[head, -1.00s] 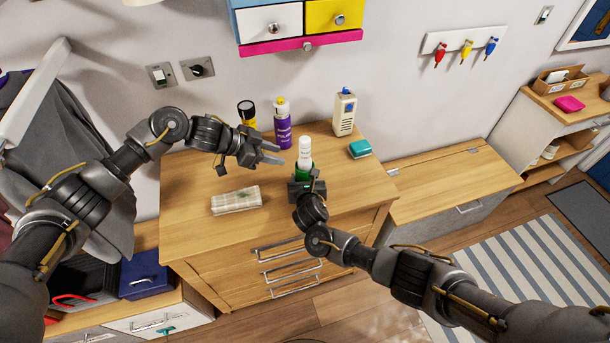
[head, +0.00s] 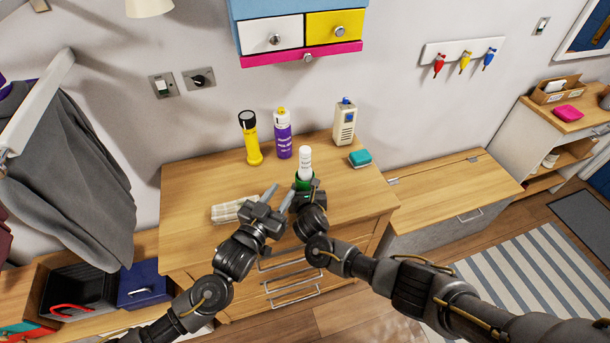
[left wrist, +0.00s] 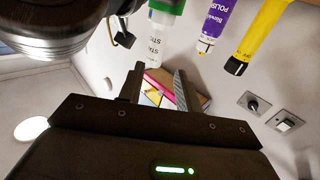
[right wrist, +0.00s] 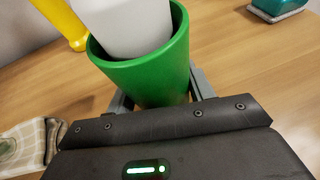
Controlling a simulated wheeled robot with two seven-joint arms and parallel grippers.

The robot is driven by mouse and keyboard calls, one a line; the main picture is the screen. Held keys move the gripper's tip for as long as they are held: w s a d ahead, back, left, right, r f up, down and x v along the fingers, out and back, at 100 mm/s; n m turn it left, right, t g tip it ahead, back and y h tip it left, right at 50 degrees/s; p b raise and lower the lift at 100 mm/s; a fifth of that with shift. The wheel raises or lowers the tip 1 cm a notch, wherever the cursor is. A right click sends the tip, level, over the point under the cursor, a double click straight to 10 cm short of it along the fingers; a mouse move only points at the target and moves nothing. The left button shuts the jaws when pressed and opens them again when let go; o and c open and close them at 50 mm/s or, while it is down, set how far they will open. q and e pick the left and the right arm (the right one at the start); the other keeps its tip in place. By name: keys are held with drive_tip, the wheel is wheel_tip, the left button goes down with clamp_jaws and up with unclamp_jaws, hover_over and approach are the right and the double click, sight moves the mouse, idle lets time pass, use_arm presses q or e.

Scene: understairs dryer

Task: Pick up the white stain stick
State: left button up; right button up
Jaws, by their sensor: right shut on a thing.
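The white stain stick (head: 305,158) stands upright in a green cup (head: 303,184) on the wooden dresser top. In the right wrist view the white stick (right wrist: 134,12) sits inside the green cup (right wrist: 146,72), with its lower part hidden by the wall. My right gripper (head: 306,191) is shut on the green cup, one finger on each side. My left gripper (head: 278,196) is open and empty, just left of the cup and low at the dresser's front. In the left wrist view the stick (left wrist: 156,45) shows beyond the parted fingers, apart from them.
A folded cloth (head: 230,211) lies left of my left gripper. Behind stand a yellow torch (head: 251,140), a purple polish can (head: 283,138) and a beige bottle (head: 343,122). A teal sponge (head: 359,157) lies to the right. The dresser's right front is clear.

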sight(302, 166)
use_arm(q)
drive_tip(key=shift+d+x, duration=0.15)
drive_tip(key=shift+x, duration=1.75)
drive_tip(key=shift+d+x, duration=0.1)
drive_tip(key=shift+x, duration=1.8)
drive_tip(key=x, duration=0.4)
drive_tip(key=shift+w+d+f, duration=0.15)
clamp_jaws()
